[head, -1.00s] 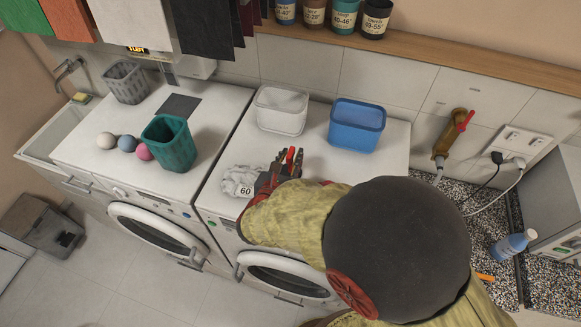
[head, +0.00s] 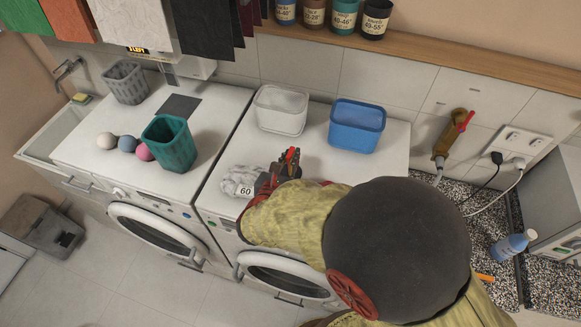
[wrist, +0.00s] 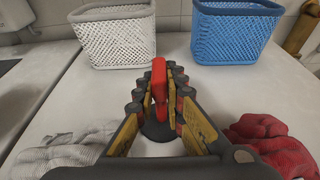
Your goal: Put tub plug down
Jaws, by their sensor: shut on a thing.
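The tub plug, with a red upper part (wrist: 159,80) and a dark round base (wrist: 158,130), is between the fingers of my gripper (wrist: 158,82) in the wrist view. The fingers are shut on its red part, and the base hangs low at the washing machine top. I cannot tell whether the base touches the surface. In the head view my gripper (head: 287,164) is over the front part of the right machine's white top (head: 312,172). A bit of red shows between its fingers there.
A grey-white cloth (head: 238,181) with a "60" tag lies left of my gripper; a red cloth (wrist: 262,135) lies right. A white basket (head: 281,110) and a blue basket (head: 356,126) stand behind. A teal bin (head: 169,144) and balls are on the left machine.

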